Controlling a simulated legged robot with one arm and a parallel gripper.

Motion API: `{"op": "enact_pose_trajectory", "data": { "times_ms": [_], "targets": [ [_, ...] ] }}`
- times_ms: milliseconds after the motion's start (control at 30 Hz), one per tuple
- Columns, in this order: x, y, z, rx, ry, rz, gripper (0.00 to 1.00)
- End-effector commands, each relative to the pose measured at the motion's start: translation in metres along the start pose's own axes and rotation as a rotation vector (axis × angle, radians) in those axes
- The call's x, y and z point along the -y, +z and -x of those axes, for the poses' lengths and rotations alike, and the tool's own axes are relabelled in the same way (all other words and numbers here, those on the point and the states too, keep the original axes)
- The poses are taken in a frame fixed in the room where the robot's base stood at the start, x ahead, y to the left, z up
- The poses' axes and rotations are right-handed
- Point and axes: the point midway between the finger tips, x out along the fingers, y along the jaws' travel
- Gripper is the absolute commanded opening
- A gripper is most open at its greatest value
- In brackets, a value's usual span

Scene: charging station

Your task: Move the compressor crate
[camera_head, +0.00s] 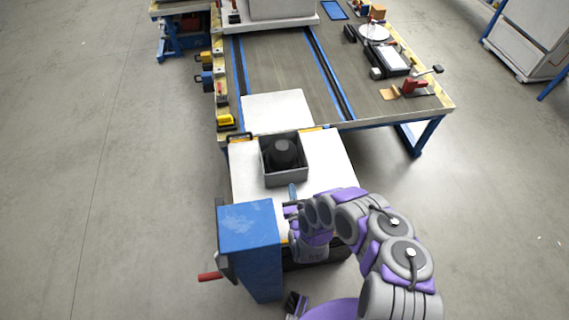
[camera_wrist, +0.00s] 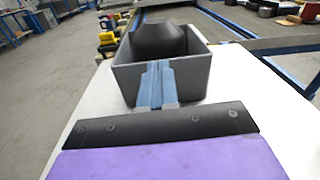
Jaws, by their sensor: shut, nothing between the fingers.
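The compressor crate (camera_head: 286,179) is a grey open-top box with a dark rounded compressor (camera_head: 283,152) inside. It sits on a white-topped cart (camera_head: 335,165) in front of the workbench. In the wrist view the crate (camera_wrist: 190,82) is straight ahead, with the dark compressor (camera_wrist: 159,38) rising above its rim. My gripper (camera_head: 292,188) is at the crate's near side, with its fingers (camera_wrist: 157,85) shut together and empty. The fingertips overlap the crate's near wall in the wrist view; I cannot tell whether they touch it.
A blue box-shaped post (camera_head: 250,232) with a red handle (camera_head: 210,277) stands at the cart's near left. Behind the cart is a workbench (camera_head: 280,60) with blue rails, a white plate (camera_head: 277,110) and tools on its right. Floor is open on the left.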

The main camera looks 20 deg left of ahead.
Motion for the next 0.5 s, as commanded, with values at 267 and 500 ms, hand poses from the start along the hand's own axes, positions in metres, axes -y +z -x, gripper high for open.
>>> {"op": "enact_pose_trajectory", "data": {
  "times_ms": [267,500],
  "targets": [
    [-0.011,-0.001,0.003,0.029,-0.005,-0.073,0.00],
    [-0.010,0.001,-0.035,0.033,-0.007,-0.072,0.00]
  ]
}}
